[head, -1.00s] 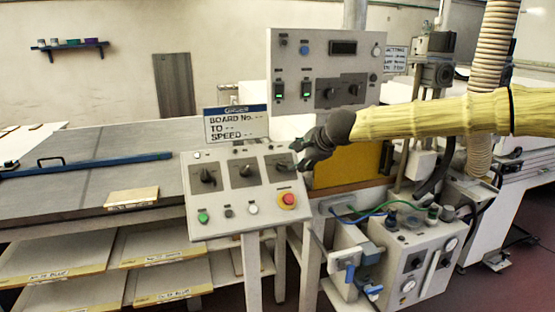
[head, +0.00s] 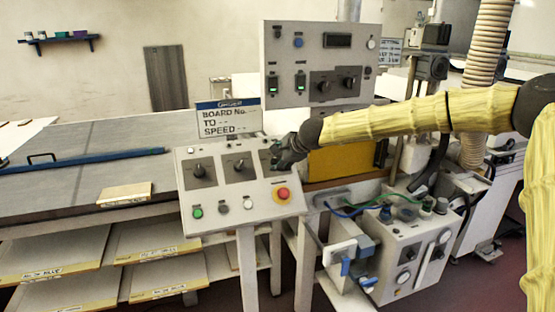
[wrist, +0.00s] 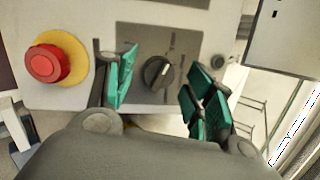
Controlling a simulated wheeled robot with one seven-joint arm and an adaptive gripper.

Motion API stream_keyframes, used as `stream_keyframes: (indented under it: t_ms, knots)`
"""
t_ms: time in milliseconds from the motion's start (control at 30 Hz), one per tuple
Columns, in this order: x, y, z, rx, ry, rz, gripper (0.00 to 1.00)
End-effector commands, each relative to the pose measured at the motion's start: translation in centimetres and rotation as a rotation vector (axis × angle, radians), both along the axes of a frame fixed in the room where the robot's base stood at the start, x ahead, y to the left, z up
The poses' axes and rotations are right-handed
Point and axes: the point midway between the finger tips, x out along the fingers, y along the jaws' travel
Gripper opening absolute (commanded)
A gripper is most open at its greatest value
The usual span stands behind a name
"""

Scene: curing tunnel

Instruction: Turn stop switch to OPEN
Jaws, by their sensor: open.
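The control panel (head: 232,213) is a sloped grey box on a post, with a row of three black rotary switches. My gripper (head: 283,160) is at the rightmost switch and hides most of it in the head view. In the wrist view this dark switch knob (wrist: 156,72) sits on a grey plate with small marks that I cannot read. My gripper (wrist: 160,90) is open, its green-padded fingers on either side of the knob and apart from it. The left switch (head: 199,171) and middle switch (head: 238,166) show uncovered. I cannot tell from a label which one is the stop switch.
A red stop button on a yellow ring (head: 282,194) is just below the gripper and shows left of the fingers in the wrist view (wrist: 48,62). A sign (head: 229,119) stands behind the panel. An upright switch box (head: 318,65) is behind. Hoses (head: 375,209) are at lower right.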

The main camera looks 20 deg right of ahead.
Motion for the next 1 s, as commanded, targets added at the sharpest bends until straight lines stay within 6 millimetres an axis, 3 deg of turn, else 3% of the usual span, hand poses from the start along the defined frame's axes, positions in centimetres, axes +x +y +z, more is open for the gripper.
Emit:
stream_keyframes:
  t_ms: [533,800,1000]
  knots:
    - [1.04,0.25,-0.9,0.0,-0.001,0.0,0.53]
    - [1.04,0.25,-0.89,0.0,0.0,0.0,0.08]
    - [1.04,0.26,-0.95,0.005,0.0,-0.005,0.08]
